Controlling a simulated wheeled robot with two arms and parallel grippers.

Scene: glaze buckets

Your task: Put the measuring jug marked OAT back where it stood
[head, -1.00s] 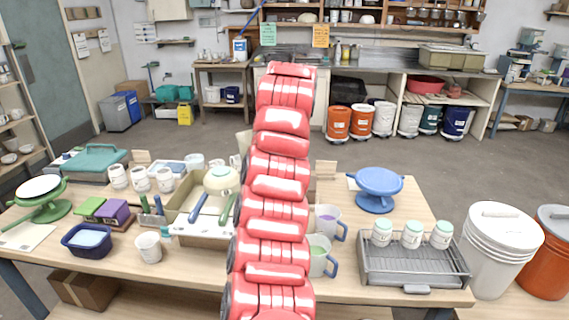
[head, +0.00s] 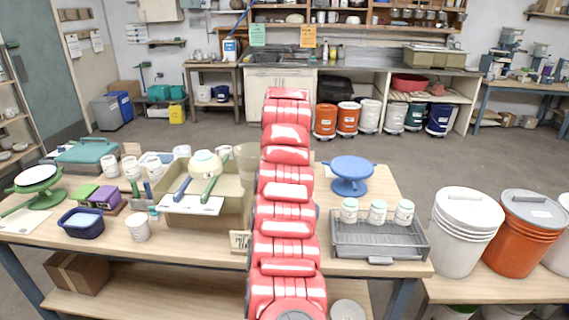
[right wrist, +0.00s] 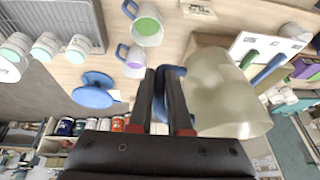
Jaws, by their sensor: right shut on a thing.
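A pale translucent jug (right wrist: 232,95) with a blue handle fills the middle right of the right wrist view. My right gripper (right wrist: 168,100) is shut on its handle. No mark can be read on the jug. In the head view my red right arm hides the gripper, and a pale part of the jug (head: 245,160) seems to show left of the arm. A small card (head: 240,242) stands at the table's front edge; it also shows in the right wrist view (right wrist: 197,8). My left gripper is out of view.
Two blue-handled jugs, one with green (right wrist: 148,27) and one with purple (right wrist: 135,62) inside, stand near the card. A cardboard box (head: 207,218) is on its left. A blue turntable (head: 350,172) and grey rack (head: 380,240) are on the right.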

